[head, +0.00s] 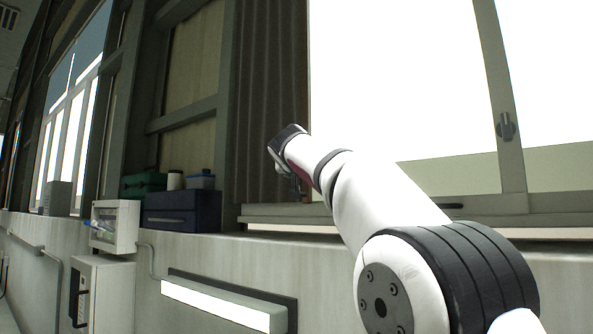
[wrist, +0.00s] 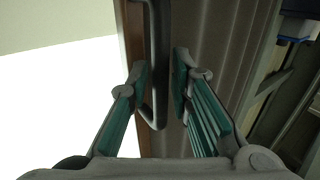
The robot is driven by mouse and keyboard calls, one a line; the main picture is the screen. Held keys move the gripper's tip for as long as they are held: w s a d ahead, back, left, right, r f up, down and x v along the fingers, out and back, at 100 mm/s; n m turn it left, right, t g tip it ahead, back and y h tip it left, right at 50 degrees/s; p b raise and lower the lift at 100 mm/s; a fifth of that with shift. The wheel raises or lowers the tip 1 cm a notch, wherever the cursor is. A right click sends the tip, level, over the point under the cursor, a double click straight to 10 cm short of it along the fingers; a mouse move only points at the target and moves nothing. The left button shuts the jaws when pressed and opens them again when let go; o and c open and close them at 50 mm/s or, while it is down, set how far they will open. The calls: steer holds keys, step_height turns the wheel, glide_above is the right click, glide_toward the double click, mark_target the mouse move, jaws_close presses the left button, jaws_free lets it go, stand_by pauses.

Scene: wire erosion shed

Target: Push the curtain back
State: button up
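The grey-brown pleated curtain (head: 268,85) hangs gathered at the left side of the bright window in the head view. In the wrist view the curtain (wrist: 210,40) fills the middle right, with a brown edge strip (wrist: 134,40) along its left side. A dark, looped handle (wrist: 162,60) runs upright beside that strip. My gripper (wrist: 159,75) is open, with its teal-padded fingers on either side of the handle and gaps visible. In the head view my gripper (head: 297,184) is small, by the curtain's lower right edge, and partly hidden by my wrist.
On the ledge left of the curtain stand a dark blue case (head: 182,211), a green case (head: 143,184) and a small blue-lidded box (head: 201,181). A window latch (head: 506,126) is at right. A lit strip (head: 218,305) runs along the wall below.

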steer(key=shift+s, duration=0.1)
steer(key=s, duration=1.1)
steer(key=shift+s+a, duration=0.25)
steer(key=shift+s, duration=0.15)
